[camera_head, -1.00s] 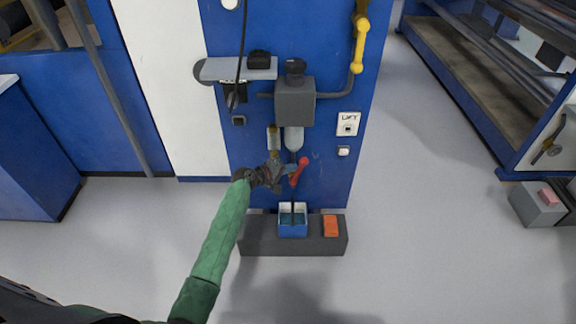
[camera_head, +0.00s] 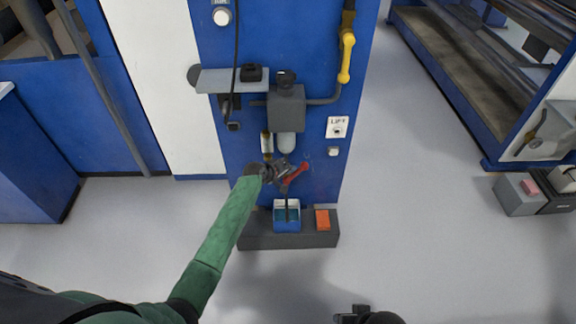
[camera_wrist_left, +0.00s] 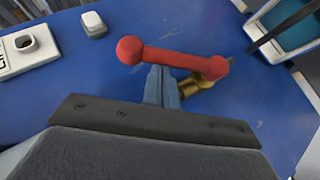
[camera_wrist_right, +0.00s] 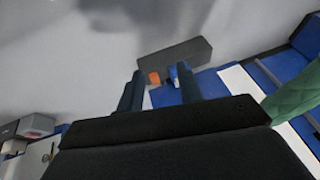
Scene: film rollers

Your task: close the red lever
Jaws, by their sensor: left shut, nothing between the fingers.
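The red lever (camera_head: 296,174) is on the blue panel, below the grey box. It slants up to the right in the head view. In the left wrist view the lever (camera_wrist_left: 175,58) is a red bar with a ball end, mounted on a brass fitting (camera_wrist_left: 195,84). My left gripper (camera_head: 281,172) is shut and empty at the lever. In the left wrist view its fingertips (camera_wrist_left: 160,85) lie against or just beside the bar; contact is unclear. My right gripper (camera_wrist_right: 160,85) is open and empty, away from the panel; its tip shows at the head view's bottom edge.
A blue-and-white container (camera_head: 287,217) and an orange block (camera_head: 322,219) sit on a dark grey step (camera_head: 262,238) below the lever. A yellow handle (camera_head: 346,58) and a grey box (camera_head: 286,107) are above.

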